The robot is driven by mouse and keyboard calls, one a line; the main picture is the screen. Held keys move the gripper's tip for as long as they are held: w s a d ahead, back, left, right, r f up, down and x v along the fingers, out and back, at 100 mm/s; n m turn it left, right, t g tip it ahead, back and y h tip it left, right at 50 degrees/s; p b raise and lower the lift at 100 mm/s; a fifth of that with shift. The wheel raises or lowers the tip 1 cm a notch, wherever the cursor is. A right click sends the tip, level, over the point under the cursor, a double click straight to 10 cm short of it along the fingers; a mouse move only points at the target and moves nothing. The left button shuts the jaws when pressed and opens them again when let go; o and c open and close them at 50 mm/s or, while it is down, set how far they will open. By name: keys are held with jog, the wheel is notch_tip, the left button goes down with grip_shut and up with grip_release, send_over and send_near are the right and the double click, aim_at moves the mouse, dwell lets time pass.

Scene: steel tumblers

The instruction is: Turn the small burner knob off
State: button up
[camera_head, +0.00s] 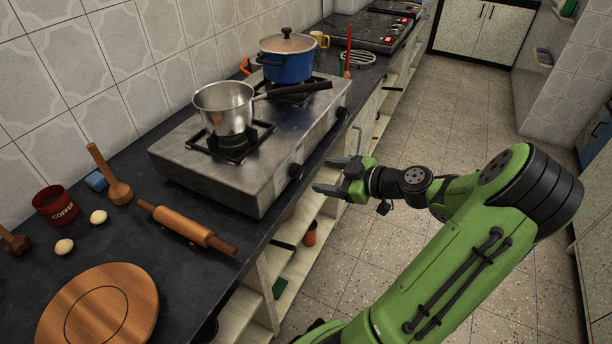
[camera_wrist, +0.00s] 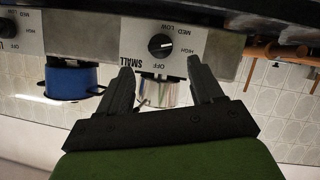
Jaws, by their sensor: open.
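The small burner knob (camera_wrist: 160,45) is a round black dial with a light mark, on a pale panel labelled SMALL, OFF, HIGH and MED LOW. Its mark lies roughly sideways, not toward OFF; the exact setting is hard to read. In the head view the near knob (camera_head: 295,171) sits on the front of the steel stove (camera_head: 185,158). My gripper (camera_head: 325,175) is open and empty, a short way in front of that knob. In the wrist view my gripper (camera_wrist: 160,65) has its fingertips spread to either side below the dial, apart from it.
A steel saucepan (camera_head: 224,108) stands on the near burner and a blue lidded pot (camera_head: 287,66) on the far one. The pan's black handle (camera_head: 303,88) reaches toward the stove's front. A second knob (camera_head: 341,112) is farther along. A rolling pin (camera_head: 188,226) lies nearby.

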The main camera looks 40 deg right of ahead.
aim_at(302, 173)
jog(key=b+x, duration=0.1)
jog(key=x, duration=0.6)
jog(key=shift+s, duration=0.1)
jog(key=shift+c, duration=0.5)
